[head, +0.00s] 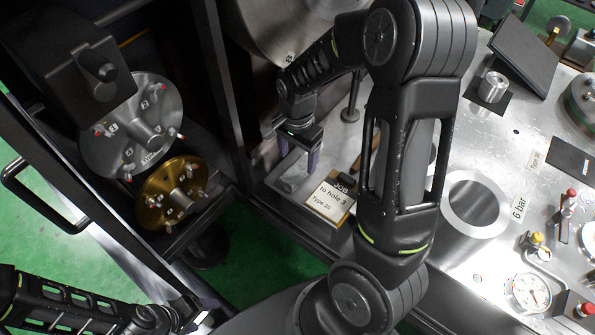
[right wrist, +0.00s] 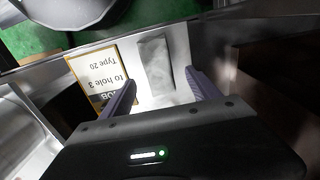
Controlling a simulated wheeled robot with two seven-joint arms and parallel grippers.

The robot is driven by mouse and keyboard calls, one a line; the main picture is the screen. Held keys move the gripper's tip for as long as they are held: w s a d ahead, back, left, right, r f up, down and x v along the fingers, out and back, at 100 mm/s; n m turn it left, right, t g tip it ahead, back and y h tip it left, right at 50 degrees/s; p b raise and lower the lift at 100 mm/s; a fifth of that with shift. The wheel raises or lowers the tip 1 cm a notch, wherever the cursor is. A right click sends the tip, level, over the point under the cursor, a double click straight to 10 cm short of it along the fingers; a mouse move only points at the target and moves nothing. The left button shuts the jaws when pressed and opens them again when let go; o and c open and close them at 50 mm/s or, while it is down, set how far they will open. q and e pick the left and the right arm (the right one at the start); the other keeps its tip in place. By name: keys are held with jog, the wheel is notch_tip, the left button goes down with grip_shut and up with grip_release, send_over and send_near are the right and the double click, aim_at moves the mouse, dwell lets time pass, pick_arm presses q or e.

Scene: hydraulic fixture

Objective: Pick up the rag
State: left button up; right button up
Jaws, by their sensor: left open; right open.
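The rag (head: 291,181) is a pale grey folded cloth lying on the metal surface at the cabinet's edge. In the right wrist view the rag (right wrist: 156,66) is a grey strip lying ahead of the fingers. My right gripper (head: 298,155) points down over the rag, open, its purple fingers partly covering it in the head view. In the right wrist view my right gripper (right wrist: 161,92) has a finger to either side of the rag's line, with nothing visibly held. My left gripper (head: 198,316) is at the bottom left, away from the rag.
A job card (head: 331,199) reading "to hole 3, Type 20" lies right beside the rag. The open cabinet holds a silver disc (head: 122,135) and a gold disc (head: 165,205) at left. A metal bench with a ring (head: 473,204) and a gauge (head: 531,293) is at right.

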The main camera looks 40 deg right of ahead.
aim_at(298, 169)
notch_tip(298, 169, down, 5)
jog(key=shift+s+a+r, duration=0.1)
jog(key=shift+s, duration=0.05)
jog(key=shift+c, duration=0.3)
dwell(0.3)
jog(key=c, duration=1.4)
jog(key=shift+r, duration=0.1)
notch_tip(298, 169, up, 10)
jog(key=shift+f+p, duration=0.1)
jog(key=shift+p, duration=0.35)
